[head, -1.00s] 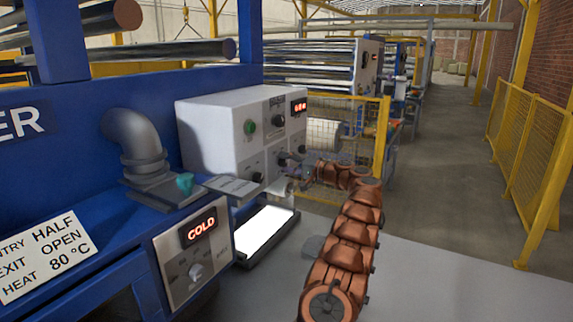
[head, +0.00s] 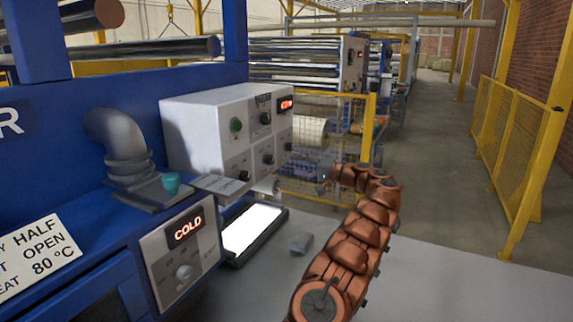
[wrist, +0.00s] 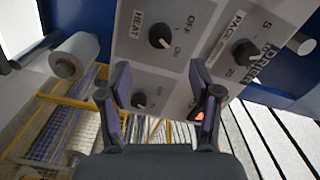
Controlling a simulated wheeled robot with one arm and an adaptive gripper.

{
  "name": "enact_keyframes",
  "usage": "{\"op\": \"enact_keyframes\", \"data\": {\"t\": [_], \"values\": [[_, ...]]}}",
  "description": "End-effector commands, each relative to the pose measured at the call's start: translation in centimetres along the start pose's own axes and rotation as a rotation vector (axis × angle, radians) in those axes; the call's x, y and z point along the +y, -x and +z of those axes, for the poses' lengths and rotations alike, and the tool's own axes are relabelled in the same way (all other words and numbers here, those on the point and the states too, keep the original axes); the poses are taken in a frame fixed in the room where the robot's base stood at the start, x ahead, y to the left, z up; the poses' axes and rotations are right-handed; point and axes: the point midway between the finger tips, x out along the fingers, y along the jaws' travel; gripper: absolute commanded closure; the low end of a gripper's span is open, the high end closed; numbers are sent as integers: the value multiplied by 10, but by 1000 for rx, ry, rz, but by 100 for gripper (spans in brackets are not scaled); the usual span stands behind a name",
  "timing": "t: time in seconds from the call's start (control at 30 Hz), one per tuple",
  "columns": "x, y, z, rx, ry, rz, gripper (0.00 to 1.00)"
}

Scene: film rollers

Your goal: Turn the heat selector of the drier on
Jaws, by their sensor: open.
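A grey panel in the wrist view carries a dark round knob (wrist: 160,36) with HEAT, OFF and ON lettered around it. I cannot tell for sure which mark its pointer faces. In the head view, the white control box (head: 205,125) bears several dark knobs; I cannot tell which is the heat selector. My gripper (wrist: 161,78) is open and empty, fingers on either side of a gap below the HEAT knob in the picture, apart from it. In the head view, my gripper (head: 325,177) is small and indistinct, just right of the box. The drier's lit display (head: 187,229) reads COLD.
A second knob (wrist: 140,100) shows between the fingers, and another (wrist: 245,52) is at upper right. A white roller (wrist: 75,55) sticks out at left. A yellow mesh guard (head: 330,150) stands behind my gripper. The aisle floor (head: 430,190) at right is clear.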

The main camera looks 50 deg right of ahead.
Motion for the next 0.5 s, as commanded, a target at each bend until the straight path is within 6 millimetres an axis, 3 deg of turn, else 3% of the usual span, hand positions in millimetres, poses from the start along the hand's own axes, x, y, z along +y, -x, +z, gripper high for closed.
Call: {"op": "enact_keyframes", "data": {"t": [0.2, 0.5], "values": [[0, 18, 0, 1, 0, 2, 36], [0, 21, 0, 0, 0, 1, 36]]}}
